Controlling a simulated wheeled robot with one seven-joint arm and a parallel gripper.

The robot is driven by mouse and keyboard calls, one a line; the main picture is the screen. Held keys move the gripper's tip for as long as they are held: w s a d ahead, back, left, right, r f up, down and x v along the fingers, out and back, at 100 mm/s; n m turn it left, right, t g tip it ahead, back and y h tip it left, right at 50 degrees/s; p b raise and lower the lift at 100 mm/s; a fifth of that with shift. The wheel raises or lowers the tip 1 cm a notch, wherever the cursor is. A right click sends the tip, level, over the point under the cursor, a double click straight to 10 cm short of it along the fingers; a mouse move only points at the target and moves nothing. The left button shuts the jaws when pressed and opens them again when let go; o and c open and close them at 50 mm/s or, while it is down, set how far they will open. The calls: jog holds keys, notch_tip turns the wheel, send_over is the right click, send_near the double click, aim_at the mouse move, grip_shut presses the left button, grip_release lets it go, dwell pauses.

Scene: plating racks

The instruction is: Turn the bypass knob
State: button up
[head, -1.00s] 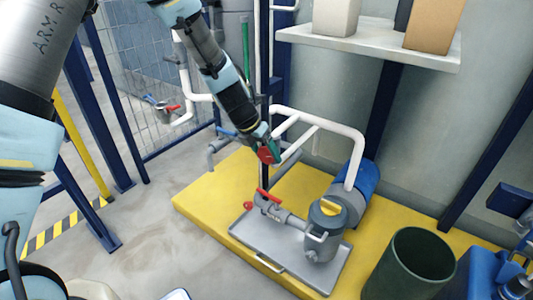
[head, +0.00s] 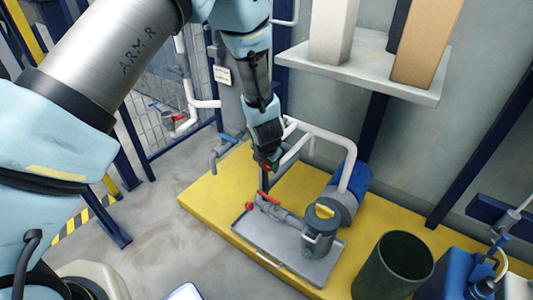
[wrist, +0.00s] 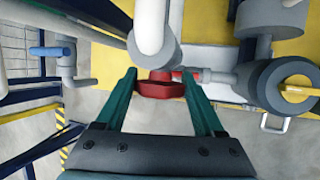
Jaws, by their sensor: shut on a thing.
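The bypass knob, a round red knob (wrist: 158,86), sits by the end of a white pipe with a grey collar. In the wrist view it lies between the two green fingers of my gripper (wrist: 160,82), which are shut on its sides. In the head view my gripper (head: 266,160) reaches down to the pipework from above and hides most of the knob; only a little red shows at its tip.
Below stands a grey tray (head: 262,249) on a yellow platform (head: 200,202), with a red-levered valve (head: 268,198) and a yellow-topped grey strainer (head: 320,240). White pipes (head: 325,137) run close to my gripper. A dark green bin (head: 398,266) stands at right.

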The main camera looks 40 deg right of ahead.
jog(key=shift+t+p, duration=0.4)
jog(key=shift+t, duration=0.1)
jog(key=o, duration=1.4)
jog(key=shift+c, duration=0.2)
jog(key=p+v, duration=0.2)
jog(key=v, duration=0.9)
jog(key=shift+d+f, duration=0.1)
